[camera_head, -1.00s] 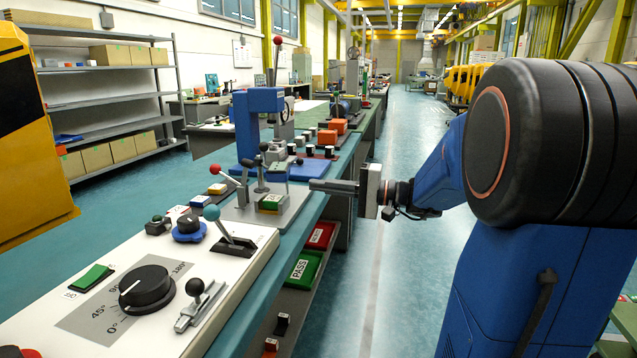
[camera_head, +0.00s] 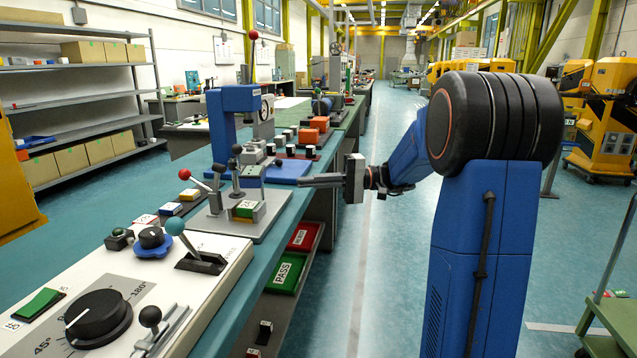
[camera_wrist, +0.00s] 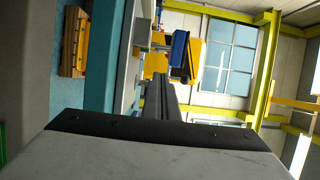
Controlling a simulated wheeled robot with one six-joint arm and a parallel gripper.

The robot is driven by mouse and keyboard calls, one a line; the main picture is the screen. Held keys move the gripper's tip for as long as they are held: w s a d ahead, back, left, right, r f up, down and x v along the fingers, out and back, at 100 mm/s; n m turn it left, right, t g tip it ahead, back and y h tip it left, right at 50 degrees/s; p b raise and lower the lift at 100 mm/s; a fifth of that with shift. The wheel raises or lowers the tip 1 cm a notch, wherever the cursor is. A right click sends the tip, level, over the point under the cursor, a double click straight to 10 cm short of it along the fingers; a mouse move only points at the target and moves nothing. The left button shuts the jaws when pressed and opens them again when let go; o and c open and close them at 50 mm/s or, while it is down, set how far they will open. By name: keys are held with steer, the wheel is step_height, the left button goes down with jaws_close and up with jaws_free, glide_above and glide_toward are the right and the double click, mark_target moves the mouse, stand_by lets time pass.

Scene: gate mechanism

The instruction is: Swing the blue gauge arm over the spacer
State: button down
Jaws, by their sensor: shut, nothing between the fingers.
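The blue gauge arm (camera_head: 236,99) is the top of a blue stand on the bench in the head view. A round dial (camera_head: 266,107) shows at its right end. Grey parts (camera_head: 254,150) sit below the arm; I cannot tell which piece is the spacer. My gripper (camera_head: 303,181) is shut and empty. It points left over the bench's right edge, in front of the blue stand and apart from its arm. In the wrist view its closed fingers (camera_wrist: 160,95) reach forward; a small blue shape (camera_wrist: 179,48) lies beyond them, and I cannot tell what it is.
A white control panel (camera_head: 205,266) with a teal-knobbed lever is nearer. Red and green trays (camera_head: 287,272) sit below the bench edge.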

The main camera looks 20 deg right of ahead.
mark_target(263, 191)
steer(key=x, duration=0.6)
steer(key=shift+s, duration=0.15)
steer(key=shift+s+a, duration=0.65)
steer(key=shift+a, duration=0.25)
steer(key=shift+s+a, duration=0.3)
steer(key=shift+a, duration=0.25)
steer(key=shift+s+a+m+t+h, duration=0.15)
steer(key=shift+s+a+m+t, duration=0.15)
steer(key=shift+a+t, duration=0.2)
steer(key=shift+s+a+m+t+h, duration=0.15)
steer(key=shift+s+a+m+t, duration=0.05)
steer(key=shift+a+m+t, duration=0.25)
steer(key=shift+s+a+t, duration=0.15)
steer(key=shift+a, duration=0.3)
steer(key=shift+s+a+t, duration=0.1)
steer(key=shift+s+a, duration=0.05)
steer(key=shift+a, duration=0.3)
